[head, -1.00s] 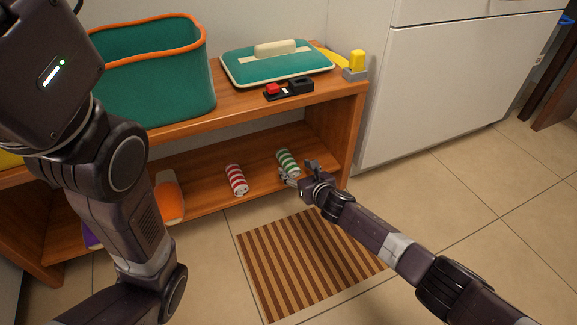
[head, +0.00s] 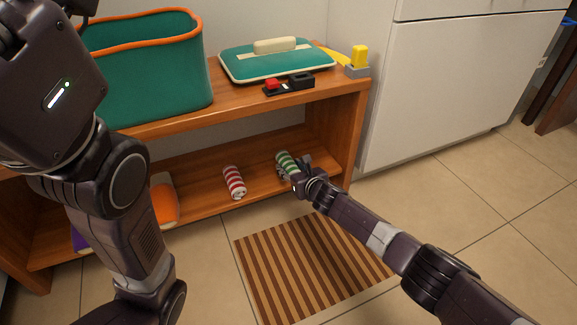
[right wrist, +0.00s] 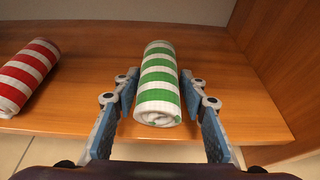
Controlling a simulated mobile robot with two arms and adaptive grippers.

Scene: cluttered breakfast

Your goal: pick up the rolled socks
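A green-and-white striped rolled sock bundle (head: 286,163) lies on the lower shelf near its right end. It also shows in the right wrist view (right wrist: 159,82), lying lengthwise away from me. My right gripper (head: 295,170) is open, with its blue fingers (right wrist: 160,118) on either side of the near end of the green roll and a gap on each side. A red-and-white striped roll (head: 234,182) lies to the left on the same shelf and shows in the right wrist view (right wrist: 27,73).
The wooden shelf unit (head: 352,120) has a right side wall close to the green roll. A striped mat (head: 305,265) lies on the floor in front.

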